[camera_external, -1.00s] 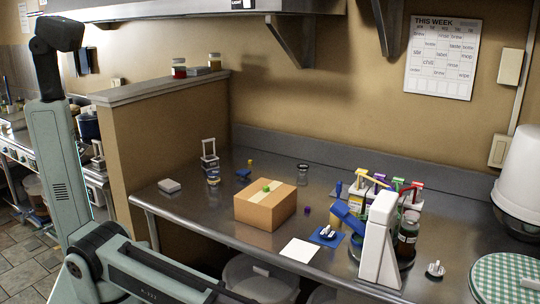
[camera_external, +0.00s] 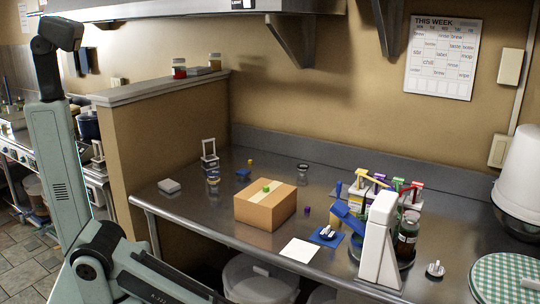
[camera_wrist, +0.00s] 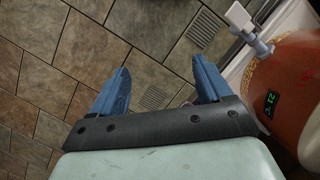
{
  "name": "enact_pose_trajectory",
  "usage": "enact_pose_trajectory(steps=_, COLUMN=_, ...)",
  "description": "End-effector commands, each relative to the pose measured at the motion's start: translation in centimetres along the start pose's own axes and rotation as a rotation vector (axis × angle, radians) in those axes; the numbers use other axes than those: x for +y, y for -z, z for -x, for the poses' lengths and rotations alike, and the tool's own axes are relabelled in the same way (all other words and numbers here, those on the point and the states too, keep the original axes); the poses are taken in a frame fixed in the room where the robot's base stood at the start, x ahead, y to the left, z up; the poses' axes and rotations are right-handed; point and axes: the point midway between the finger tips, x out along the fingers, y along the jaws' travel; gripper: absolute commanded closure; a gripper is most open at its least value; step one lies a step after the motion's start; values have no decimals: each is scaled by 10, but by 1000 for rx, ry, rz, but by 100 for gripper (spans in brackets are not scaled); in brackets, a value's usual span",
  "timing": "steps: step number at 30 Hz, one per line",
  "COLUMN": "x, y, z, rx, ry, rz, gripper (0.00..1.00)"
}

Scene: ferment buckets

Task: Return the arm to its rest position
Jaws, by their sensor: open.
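My gripper (camera_wrist: 160,84) shows in the wrist view with its two blue fingers wide apart. It is open with nothing between the fingers, above a brown tiled floor (camera_wrist: 60,40). In the external view my pale green arm stands at the left, and its gripper is out of that picture. The arm is clear of the steel counter.
In the wrist view a reddish bucket (camera_wrist: 285,85) with a 21 °C display is close by on the right.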

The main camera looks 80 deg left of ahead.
Motion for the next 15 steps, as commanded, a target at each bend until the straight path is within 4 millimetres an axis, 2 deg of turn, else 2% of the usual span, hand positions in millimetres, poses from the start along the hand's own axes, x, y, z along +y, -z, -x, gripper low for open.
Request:
enact_pose_trajectory(steps=1, x=-12, y=-19, z=-11, rx=-39, ry=-1, rz=5, gripper=22)
enact_pose_trajectory(steps=9, x=-50, y=-103, z=-56, rx=-218, ry=-22, rz=0, gripper=22)
enact_pose_trajectory(steps=12, x=-56, y=-126, z=-65, rx=-266, ry=-34, rz=-3, gripper=22)
enact_pose_trajectory(steps=15, x=-60, y=-141, z=-71, rx=-296, ry=-43, rz=-5, gripper=22)
